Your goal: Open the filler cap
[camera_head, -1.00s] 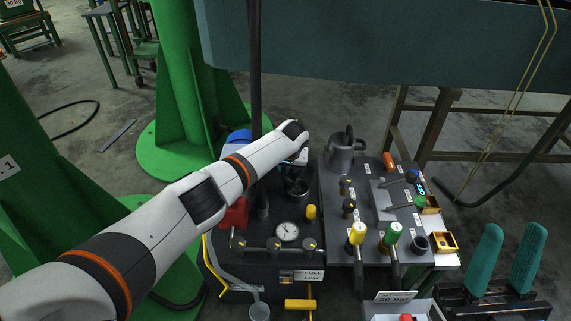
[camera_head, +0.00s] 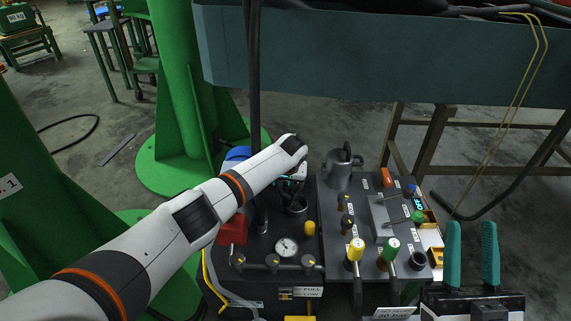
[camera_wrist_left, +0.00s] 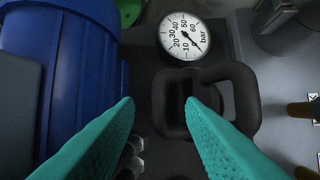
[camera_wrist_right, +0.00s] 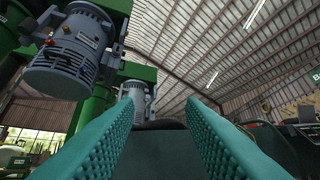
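The filler cap (camera_wrist_left: 245,100), a black part with a rounded loop handle, shows in the left wrist view just ahead of my left fingertips, slightly right of the middle. My left gripper (camera_wrist_left: 160,103) is open, its teal fingers apart; I cannot tell whether the right finger touches the handle. In the head view the left wrist hangs over the dark unit behind the pressure gauge (camera_head: 286,247), and its fingers are mostly hidden. My right gripper (camera_head: 471,226) is open and empty at the lower right, fingers pointing up.
A blue motor (camera_wrist_left: 55,75) stands close on the left in the left wrist view. Yellow (camera_head: 356,248) and green (camera_head: 391,245) knobbed levers rise from the panel. A green column (camera_head: 178,80) stands behind my left arm.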

